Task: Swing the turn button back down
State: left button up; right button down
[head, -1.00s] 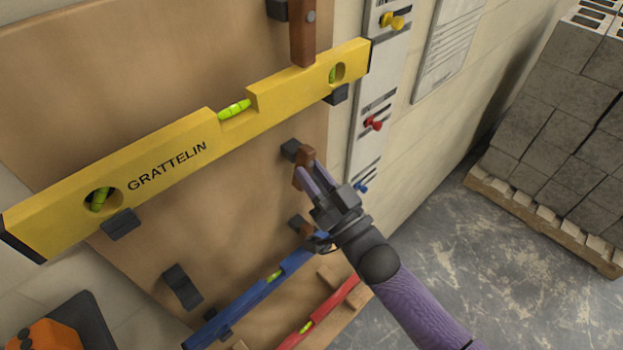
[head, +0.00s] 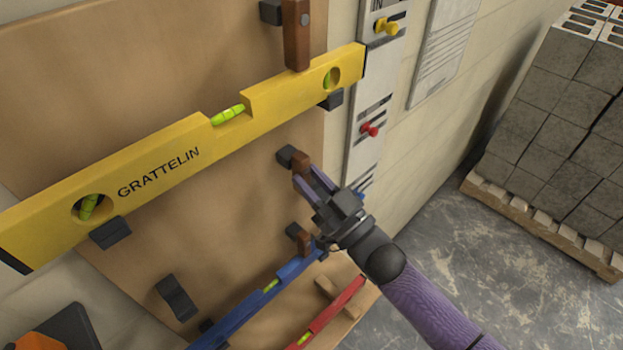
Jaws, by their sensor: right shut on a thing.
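My right gripper (head: 312,180) is shut on a small brown wooden turn button (head: 301,161). The button is on the tan board beside a dark block (head: 286,155), below the right end of the yellow level. My fingers hide its lower part, so its exact angle is hard to tell. The blue level (head: 262,296) lies below, with another brown button (head: 304,242) at its upper end. A longer brown button (head: 297,38) hangs down at the yellow level (head: 165,168). My left gripper is not in view.
A red level (head: 330,314) is low on the board. A pale strip (head: 366,150) with yellow, red and blue knobs is close to the right of my gripper. Grey blocks (head: 560,120) stand on a pallet farther right, with open floor before them.

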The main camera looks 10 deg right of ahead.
jog(key=shift+c, duration=2.2)
grip_release()
jog(key=b+v, duration=0.1)
jog(key=v, duration=0.9)
jog(key=shift+w, duration=0.1)
